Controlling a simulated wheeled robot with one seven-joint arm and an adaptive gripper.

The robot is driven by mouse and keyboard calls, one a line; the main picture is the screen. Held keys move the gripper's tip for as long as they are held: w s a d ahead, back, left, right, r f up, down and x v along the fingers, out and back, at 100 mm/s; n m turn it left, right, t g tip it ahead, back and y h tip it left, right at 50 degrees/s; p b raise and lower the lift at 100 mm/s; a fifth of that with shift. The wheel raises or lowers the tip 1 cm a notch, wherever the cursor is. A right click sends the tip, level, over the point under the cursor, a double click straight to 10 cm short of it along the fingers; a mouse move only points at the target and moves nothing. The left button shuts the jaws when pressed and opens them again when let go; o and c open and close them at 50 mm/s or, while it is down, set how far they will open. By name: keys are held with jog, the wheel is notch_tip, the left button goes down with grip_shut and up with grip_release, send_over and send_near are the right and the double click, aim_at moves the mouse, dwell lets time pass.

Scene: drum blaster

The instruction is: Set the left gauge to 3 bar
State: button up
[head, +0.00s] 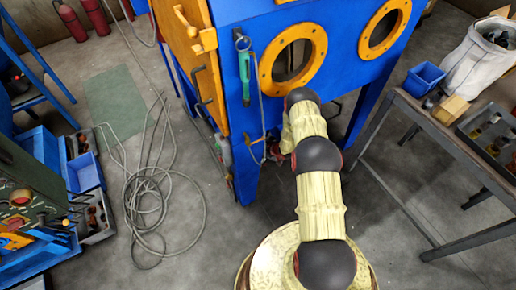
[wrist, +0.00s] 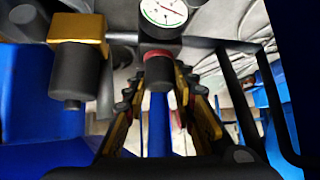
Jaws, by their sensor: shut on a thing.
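In the wrist view, a round white gauge (wrist: 163,12) with a dark rim is partly cut off by the top edge. Its dial has a red line and some green marks; I cannot read the value. Below it is a black regulator body with a red ring, and under that a black knob (wrist: 158,73). My gripper (wrist: 160,90) reaches up from below, with its gold and black fingers on both sides of the knob, shut on it. In the head view my arm hides the gripper and the gauge.
A gold-topped black unit (wrist: 78,45) hangs left of the gauge, close to my fingers. The blue cabinet (head: 235,165) stands ahead. A hose (head: 150,205) lies coiled on the floor at left. A workbench (head: 400,105) stands at right.

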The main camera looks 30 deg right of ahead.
jog(key=shift+w+r+m+h, duration=0.1)
jog(key=shift+m+h, duration=0.7)
jog(key=shift+m, duration=0.2)
jog(key=o, duration=1.2)
jog(key=v, duration=1.2)
jog(key=shift+s+f, duration=0.2)
jog(key=shift+a, duration=0.1)
